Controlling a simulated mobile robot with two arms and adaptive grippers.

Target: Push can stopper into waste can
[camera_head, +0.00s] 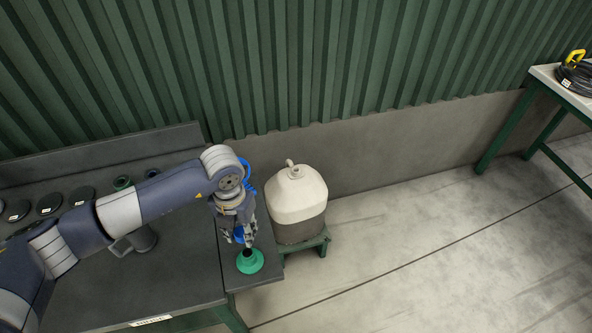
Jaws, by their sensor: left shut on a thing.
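The waste can (297,199) is a cream-white can with a grey lower part, upright on a low green stand beside the bench. A small neck with an opening and a curved handle show on its top. My left gripper (246,243) points down at the right end of the bench, left of the can and apart from it. It is shut on the can stopper (250,263), a green round piece with a dark middle part. The fingers hide part of its top. I cannot tell whether the stopper touches the bench top. My right gripper is not in view.
A corrugated green wall stands behind. A table with a black hose coil (574,78) is at far right. The floor between is clear.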

